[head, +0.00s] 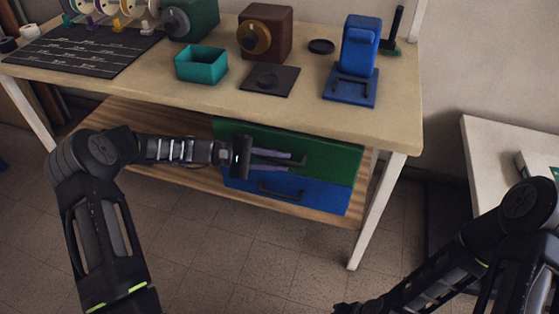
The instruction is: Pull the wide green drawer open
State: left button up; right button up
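The wide green drawer (335,160) is the upper drawer under the table. Its front looks level with the blue drawer below, so it appears closed. Its dark bar handle (301,161) is partly hidden by my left gripper. My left gripper (286,160) reaches in from the left, with its two purplish fingers at the handle, one above the other. A gap shows between the fingers, so it looks open; whether they touch the handle is unclear. My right gripper (345,308) is only partly visible at the bottom edge, away from the drawer.
The blue drawer (325,195) with its own dark handle sits directly below. The wooden tabletop (215,100) overhangs both drawers and carries a teal bin (201,65), a brown box with a dial (265,33) and a blue stand (357,60). The floor in front is clear.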

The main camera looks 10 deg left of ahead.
pick_arm(q)
jog(key=shift+d, duration=0.2)
jog(key=shift+c, duration=0.3)
grip_shut()
dwell(1.0)
